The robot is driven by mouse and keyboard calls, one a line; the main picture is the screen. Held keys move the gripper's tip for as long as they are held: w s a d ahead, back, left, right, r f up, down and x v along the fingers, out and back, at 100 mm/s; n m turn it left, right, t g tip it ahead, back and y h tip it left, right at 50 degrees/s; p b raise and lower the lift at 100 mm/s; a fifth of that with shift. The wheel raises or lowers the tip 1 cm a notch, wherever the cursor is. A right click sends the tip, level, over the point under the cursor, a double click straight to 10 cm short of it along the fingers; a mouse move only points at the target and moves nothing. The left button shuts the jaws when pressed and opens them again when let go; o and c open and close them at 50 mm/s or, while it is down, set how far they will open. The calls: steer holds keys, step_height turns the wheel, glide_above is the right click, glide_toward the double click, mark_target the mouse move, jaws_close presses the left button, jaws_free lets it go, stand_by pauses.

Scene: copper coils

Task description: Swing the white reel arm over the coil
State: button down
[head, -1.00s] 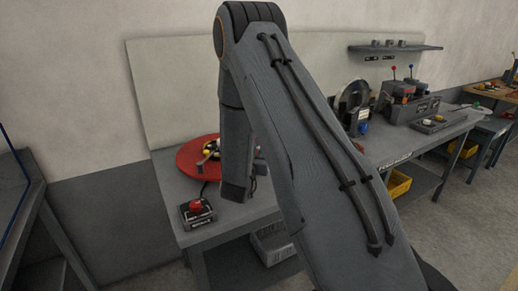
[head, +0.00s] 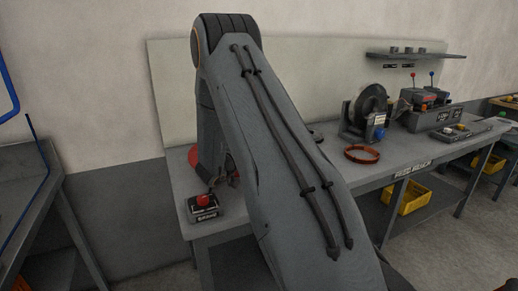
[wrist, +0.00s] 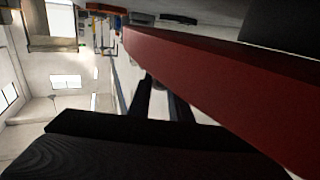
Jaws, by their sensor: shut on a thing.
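The red disc of the reel (head: 193,156) lies on the bench. Only slivers of it show at the left of my arm in the head view. A broad dark red slab crosses the wrist view (wrist: 220,85) very close; I cannot tell which part it is. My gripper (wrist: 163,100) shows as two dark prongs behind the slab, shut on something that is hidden. The white reel arm cannot be made out. A copper-coloured coil (head: 362,160) lies flat on the bench, right of my arm.
A push-button box (head: 203,207) stands at the bench's left front corner. A dark wheel machine (head: 371,108) and a lever box (head: 432,112) stand behind and right of the coil. A yellow bin (head: 408,200) sits below the bench.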

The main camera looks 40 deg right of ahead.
steer(key=shift+r, duration=0.1)
steer(key=c, duration=1.7)
jaws_free()
steer(key=shift+s+d, duration=0.1)
steer(key=shift+d, duration=0.05)
steer(key=shift+o, duration=0.2)
steer(key=shift+r, duration=0.5)
step_height(320, 180, up, 9)
steer(key=shift+b, duration=0.95)
